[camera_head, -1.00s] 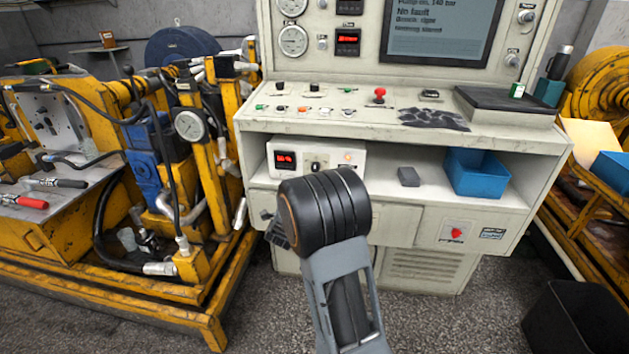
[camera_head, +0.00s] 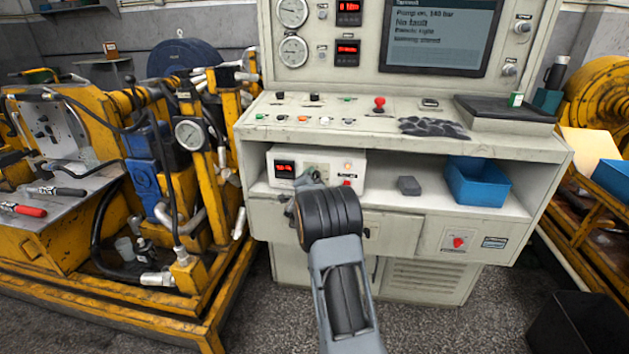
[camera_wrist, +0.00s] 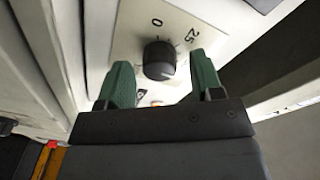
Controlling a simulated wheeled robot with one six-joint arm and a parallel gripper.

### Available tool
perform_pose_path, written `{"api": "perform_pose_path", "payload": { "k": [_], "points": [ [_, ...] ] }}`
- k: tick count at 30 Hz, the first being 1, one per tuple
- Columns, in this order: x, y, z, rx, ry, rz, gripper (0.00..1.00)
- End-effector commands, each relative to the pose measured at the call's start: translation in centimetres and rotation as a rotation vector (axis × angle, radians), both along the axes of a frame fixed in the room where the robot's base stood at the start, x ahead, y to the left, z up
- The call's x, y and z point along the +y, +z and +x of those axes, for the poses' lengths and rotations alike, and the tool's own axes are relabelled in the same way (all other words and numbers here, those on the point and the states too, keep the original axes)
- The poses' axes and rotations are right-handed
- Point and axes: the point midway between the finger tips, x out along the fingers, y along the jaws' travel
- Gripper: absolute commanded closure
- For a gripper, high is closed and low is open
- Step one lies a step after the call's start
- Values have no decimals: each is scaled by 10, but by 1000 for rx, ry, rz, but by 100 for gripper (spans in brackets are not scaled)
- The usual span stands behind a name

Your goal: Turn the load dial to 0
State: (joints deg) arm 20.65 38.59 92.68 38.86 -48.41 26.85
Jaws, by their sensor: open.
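The load dial (camera_wrist: 158,60) is a round black knob on a pale plate in the wrist view. The plate carries the marks "0" above the knob and "25" to its upper right. I cannot tell surely which mark the knob points to. My gripper (camera_wrist: 161,66) is open, its two green fingers on either side of the knob in the picture, with gaps showing; I see no contact. In the head view, my gripper (camera_head: 308,181) is at the front of a white box (camera_head: 342,159) with a red display, and hides part of the box.
The box stands on an open shelf of the pale console (camera_head: 400,224), under its overhanging worktop. On the shelf to the right are a grey block (camera_head: 409,186) and a blue bin (camera_head: 476,185). A yellow machine frame (camera_head: 120,300) stands at the left.

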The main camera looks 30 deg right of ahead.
Motion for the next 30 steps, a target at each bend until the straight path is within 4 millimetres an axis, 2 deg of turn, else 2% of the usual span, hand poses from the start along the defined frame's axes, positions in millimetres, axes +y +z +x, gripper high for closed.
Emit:
{"api": "perform_pose_path", "payload": {
  "k": [10, 25, 30],
  "points": [
    [-2, 0, 2, 0, 0, 0, 41],
    [-2, 0, 1, 0, 0, 0, 89],
    [-2, 0, 1, 7, 1, -7, 89]
  ]
}}
